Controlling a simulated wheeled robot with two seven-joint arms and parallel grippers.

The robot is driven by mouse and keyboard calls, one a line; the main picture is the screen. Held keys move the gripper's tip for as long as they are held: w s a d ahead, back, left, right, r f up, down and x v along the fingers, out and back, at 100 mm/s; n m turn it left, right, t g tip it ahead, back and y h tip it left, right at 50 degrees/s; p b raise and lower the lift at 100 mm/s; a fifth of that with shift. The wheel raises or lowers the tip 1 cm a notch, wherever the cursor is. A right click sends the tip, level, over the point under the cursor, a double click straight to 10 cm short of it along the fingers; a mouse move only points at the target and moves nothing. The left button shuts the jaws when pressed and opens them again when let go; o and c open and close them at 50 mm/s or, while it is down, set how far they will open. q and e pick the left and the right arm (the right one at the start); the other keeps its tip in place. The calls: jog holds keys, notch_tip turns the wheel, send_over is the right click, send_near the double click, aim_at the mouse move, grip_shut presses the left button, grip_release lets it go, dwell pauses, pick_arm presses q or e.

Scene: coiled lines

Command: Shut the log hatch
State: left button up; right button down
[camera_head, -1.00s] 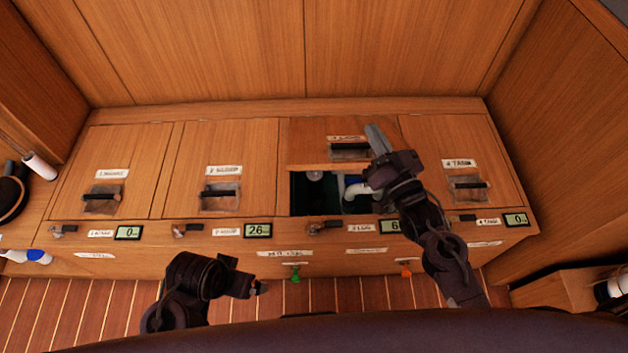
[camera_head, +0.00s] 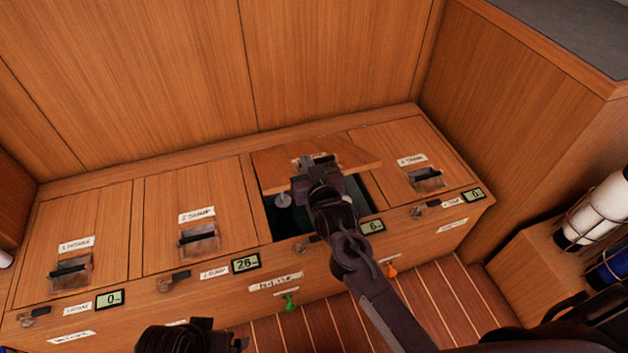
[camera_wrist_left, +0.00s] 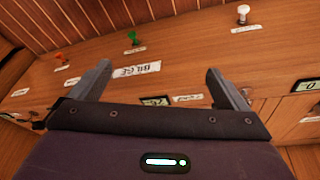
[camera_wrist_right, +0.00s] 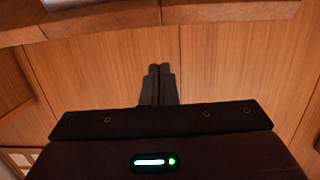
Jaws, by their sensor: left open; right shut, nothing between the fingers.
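The log hatch lid (camera_head: 350,152) is the third wooden lid from the left. It stands raised at its front edge, leaving a dark opening (camera_head: 284,222) with a white fitting inside. A recessed black handle shows on the lid, partly hidden by my gripper. My right gripper (camera_head: 316,166) is over the lid close to the handle; I cannot tell whether it touches. Its fingers are together and empty in the right wrist view (camera_wrist_right: 159,84). My left gripper is low in front of the cabinet, empty, with fingers wide apart in the left wrist view (camera_wrist_left: 165,82).
Two shut hatches (camera_head: 185,215) lie to the left and a shut one (camera_head: 405,150) to the right. The cabinet front carries small displays (camera_head: 246,262), latches and a green knob (camera_head: 290,302). A wooden wall rises behind. A shelf with bottles (camera_head: 595,205) stands at the right.

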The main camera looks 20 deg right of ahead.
pick_arm(q)
jog(key=shift+d+f+t+b, duration=0.2)
jog(key=shift+d+t+b, duration=0.15)
jog(key=shift+d, duration=0.3)
pick_arm(e)
jog(key=f, duration=0.1)
jog(key=s+f, duration=0.1)
jog(key=f, duration=0.1)
jog(key=shift+s+f, duration=0.25)
jog(key=shift+f, duration=0.05)
